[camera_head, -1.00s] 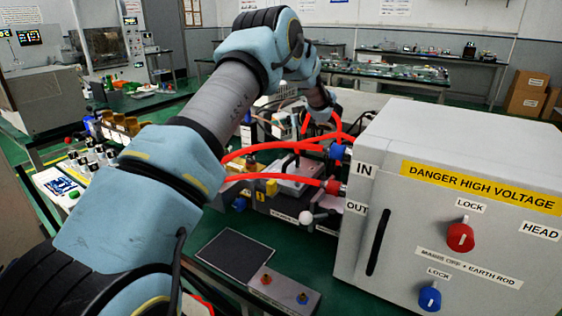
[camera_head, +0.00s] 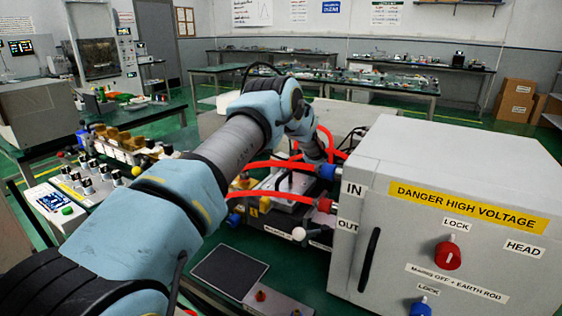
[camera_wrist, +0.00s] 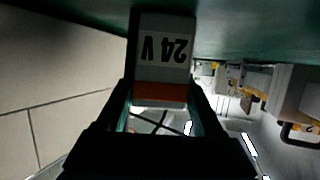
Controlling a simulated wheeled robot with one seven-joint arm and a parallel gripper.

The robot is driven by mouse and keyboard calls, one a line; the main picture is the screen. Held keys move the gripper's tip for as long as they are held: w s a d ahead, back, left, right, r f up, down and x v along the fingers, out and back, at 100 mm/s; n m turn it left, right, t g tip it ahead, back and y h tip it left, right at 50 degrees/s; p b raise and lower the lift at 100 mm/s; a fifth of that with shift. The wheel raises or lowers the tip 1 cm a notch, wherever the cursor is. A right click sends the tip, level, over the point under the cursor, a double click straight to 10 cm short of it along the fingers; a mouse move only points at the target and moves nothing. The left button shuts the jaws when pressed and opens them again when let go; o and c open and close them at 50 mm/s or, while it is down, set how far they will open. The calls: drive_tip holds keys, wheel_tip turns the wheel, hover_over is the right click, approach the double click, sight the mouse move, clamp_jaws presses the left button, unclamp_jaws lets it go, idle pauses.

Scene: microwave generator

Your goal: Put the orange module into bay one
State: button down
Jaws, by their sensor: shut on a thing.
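In the wrist view, a pale grey block marked "24 V" (camera_wrist: 162,50), upside down in the picture, has an orange band (camera_wrist: 160,94) at its near end. My gripper (camera_wrist: 161,104) is shut on this module, with a dark finger on each side of the orange end. In the head view, my arm reaches over the middle bench toward the red hoses, and neither the gripper jaws nor the module can be made out there. I cannot pick out bay one in either view.
A grey high-voltage cabinet (camera_head: 400,255) stands at right, with red hoses (camera_head: 275,200) running from its side behind my arm. A dark flat pad (camera_head: 229,270) lies in front. A control panel (camera_head: 60,205) and orange-brown parts (camera_head: 125,142) are at left.

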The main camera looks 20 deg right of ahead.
drive_tip(key=shift+c, duration=2.4)
unclamp_jaws()
drive_tip(key=shift+f, duration=0.2)
drive_tip(key=o, duration=0.4)
drive_tip(key=shift+r, duration=0.1)
drive_tip(key=shift+o, duration=0.2)
